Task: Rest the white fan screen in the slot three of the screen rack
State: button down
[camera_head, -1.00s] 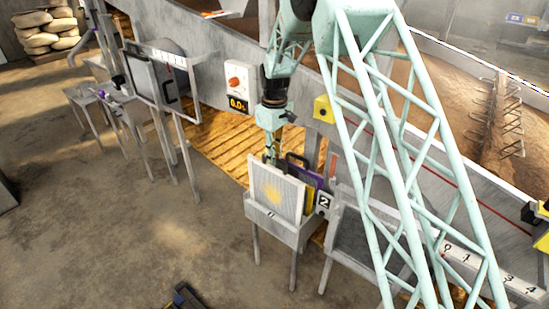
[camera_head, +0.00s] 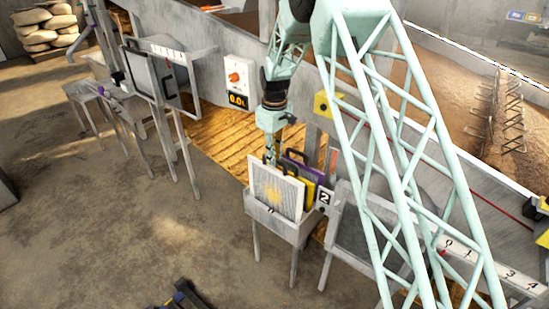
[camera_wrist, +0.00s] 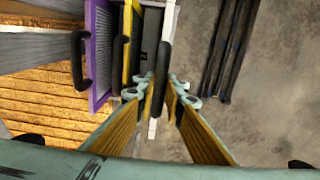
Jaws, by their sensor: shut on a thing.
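The white fan screen (camera_head: 272,190), a pale panel with a yellow fan mark, stands nearly upright at the front of a grey rack (camera_head: 285,232). Its lower edge is behind the rack's front lip, so I cannot tell whether it is fully seated or in which numbered slot. A yellow screen (camera_head: 307,196) and a purple screen (camera_head: 318,180) stand behind it. My gripper (camera_head: 272,160) is above the white screen. In the wrist view, my gripper (camera_wrist: 163,88) is closed around its black handle (camera_wrist: 164,62); the white frame (camera_wrist: 170,18) shows beside the handle.
A plate marked 2 (camera_head: 324,198) is on the rack's right side. Another grey stand (camera_head: 362,232) is close on the right. A wall with a readout box (camera_head: 239,84) rises behind. A dark object (camera_head: 183,296) lies on the floor; open floor is at left.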

aim_at(275, 169)
jog(key=shift+f+b, duration=0.5)
jog(key=shift+f, duration=0.85)
jog(key=shift+f+b, duration=0.3)
jog(key=shift+f, duration=0.35)
jog(key=shift+f+b, duration=0.3)
jog(key=shift+f, duration=0.6)
jog(key=c, duration=2.6)
grip_release()
jog(key=shift+r, duration=6)
